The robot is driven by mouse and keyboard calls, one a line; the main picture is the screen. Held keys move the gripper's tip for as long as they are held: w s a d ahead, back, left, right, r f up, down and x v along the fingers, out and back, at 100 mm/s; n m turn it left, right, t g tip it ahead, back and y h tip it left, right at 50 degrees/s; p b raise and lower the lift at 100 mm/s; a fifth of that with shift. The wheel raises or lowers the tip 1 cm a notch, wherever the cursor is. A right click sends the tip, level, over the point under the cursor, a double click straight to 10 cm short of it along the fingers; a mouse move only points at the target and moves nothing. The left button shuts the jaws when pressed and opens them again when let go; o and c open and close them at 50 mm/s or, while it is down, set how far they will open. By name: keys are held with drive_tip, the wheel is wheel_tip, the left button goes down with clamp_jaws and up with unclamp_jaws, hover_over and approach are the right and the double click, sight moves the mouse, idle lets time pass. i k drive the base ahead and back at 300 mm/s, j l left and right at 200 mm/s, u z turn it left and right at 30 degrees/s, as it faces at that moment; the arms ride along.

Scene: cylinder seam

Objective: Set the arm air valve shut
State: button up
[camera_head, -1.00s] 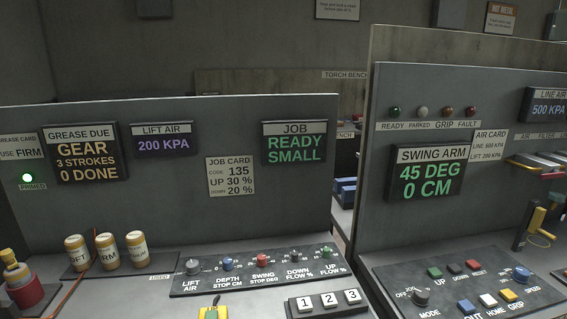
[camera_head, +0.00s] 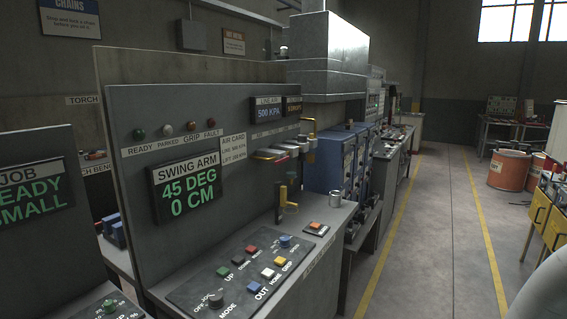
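The swing arm panel (camera_head: 130,115) stands left of centre, with a display (camera_head: 185,188) reading 45 DEG and 0 CM. A yellow-handled fitting (camera_head: 283,196) stands upright at the panel's right end, above the console. It looks like a valve lever, but I cannot read a label on it or tell its setting. A line air display (camera_head: 268,111) reads 500 KPA. My gripper is not in view.
The sloped console (camera_head: 235,275) carries a mode knob and several coloured buttons. A blue cabinet (camera_head: 330,160) follows. The aisle floor (camera_head: 430,240) between yellow lines is clear. An orange drum (camera_head: 508,170) stands at right.

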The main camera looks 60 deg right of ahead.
sight(285, 158)
drive_tip(key=z, duration=0.5)
drive_tip(key=l+z, duration=0.15)
drive_tip(key=z, duration=0.85)
